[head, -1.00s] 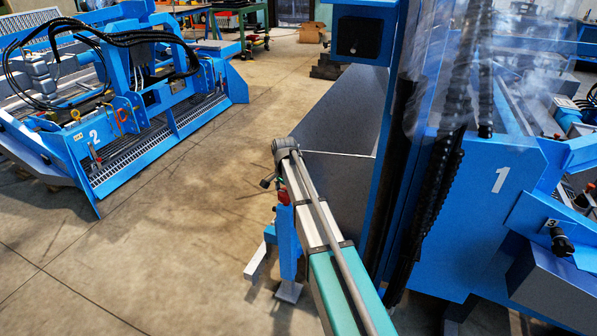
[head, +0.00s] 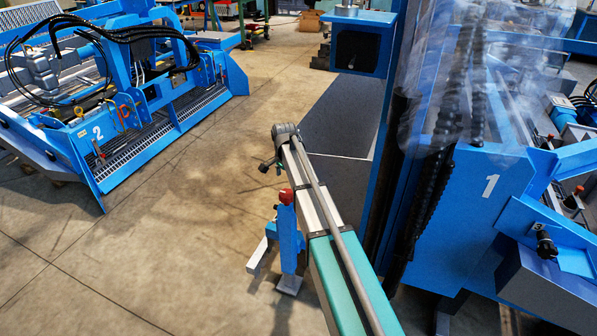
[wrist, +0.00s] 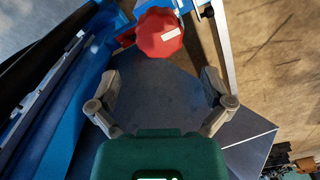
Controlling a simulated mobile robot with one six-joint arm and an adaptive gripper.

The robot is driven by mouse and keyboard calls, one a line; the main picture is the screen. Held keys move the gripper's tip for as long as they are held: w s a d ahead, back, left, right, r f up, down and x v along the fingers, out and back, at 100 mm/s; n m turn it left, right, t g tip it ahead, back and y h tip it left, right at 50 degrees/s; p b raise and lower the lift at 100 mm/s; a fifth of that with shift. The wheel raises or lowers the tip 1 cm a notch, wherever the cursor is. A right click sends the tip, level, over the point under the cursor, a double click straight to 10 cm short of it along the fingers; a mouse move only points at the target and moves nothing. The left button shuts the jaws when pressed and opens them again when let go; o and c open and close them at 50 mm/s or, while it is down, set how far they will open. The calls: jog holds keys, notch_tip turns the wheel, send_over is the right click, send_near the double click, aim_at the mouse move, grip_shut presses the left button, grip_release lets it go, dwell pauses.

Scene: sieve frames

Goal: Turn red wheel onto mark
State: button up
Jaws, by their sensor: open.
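The red wheel (wrist: 159,33) is at the top of the wrist view, with a scalloped edge and a white stripe (wrist: 172,33) on its face. My gripper (wrist: 161,82) is open, its grey fingers spread left and right below the wheel. The wheel lies ahead of the fingertips, and no contact shows. No separate mark beside the wheel can be made out. In the head view a small red knob (head: 286,196) tops a blue post; I cannot tell whether it is the same wheel.
A silver rail (wrist: 226,45) runs close to the right of the wheel. Blue machine 2 (head: 140,150) stands at left, and blue machine 1 (head: 465,215) at right. Bare floor (head: 180,240) lies between the machines.

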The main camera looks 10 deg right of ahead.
aim_at(287, 193)
jog(key=shift+r+p, duration=3.15)
jog(key=shift+r, duration=0.35)
jog(key=s+r+n+p, duration=0.4)
jog(key=s, duration=0.5)
jog(key=s+r+n+p, duration=0.4)
jog(key=s, duration=0.6)
jog(key=shift+r+p, duration=0.35)
jog(key=s+r+n+p, duration=0.2)
jog(key=s+n, duration=0.2)
jog(key=s, duration=0.6)
jog(key=shift+r+p, duration=0.4)
jog(key=shift+a, duration=0.1)
